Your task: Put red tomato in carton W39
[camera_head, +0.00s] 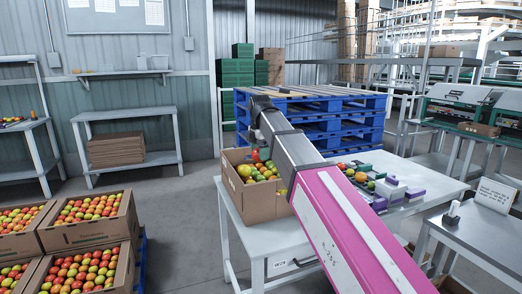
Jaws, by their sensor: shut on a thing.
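An open brown carton (264,205) stands on the left end of the pale table, holding green, yellow and orange tomatoes. No W39 marking can be read on it. My arm comes in from the lower right and bends down at its far end. My gripper (257,144) is small and dark here, above the back part of the carton. It is shut on a red tomato (264,154), which shows at its tips just over the other tomatoes. My arm hides part of the carton's right side.
The pale table (241,223) also bears loose tomatoes and small grey and purple blocks to the right of my arm. Blue pallets (350,128) are stacked behind it. Cartons full of tomatoes (87,233) stand at the lower left. A side table (480,236) is at the right.

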